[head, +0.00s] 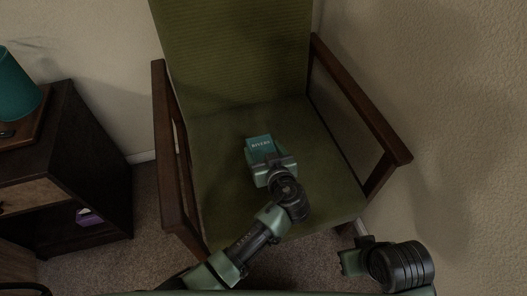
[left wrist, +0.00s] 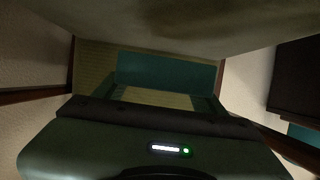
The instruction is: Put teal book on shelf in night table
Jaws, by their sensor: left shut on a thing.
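The teal book (head: 259,144) is over the seat of the green chair, with pale lettering on its face. My left gripper (head: 268,161) is shut on the near end of the book. In the left wrist view the book (left wrist: 165,72) spans the space before the gripper (left wrist: 155,100). I cannot tell whether the book still touches the seat. The dark wood night table (head: 105,165) stands at the left, with an open shelf low in its front. My right gripper (head: 352,260) is at the lower right, away from the book; its jaws are unclear.
The green chair (head: 215,185) has wooden armrests on both sides of my left gripper. A teal lamp (head: 18,85) stands on the night table. A purple object (head: 88,217) lies in its shelf. Carpet (head: 110,265) shows between chair and night table.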

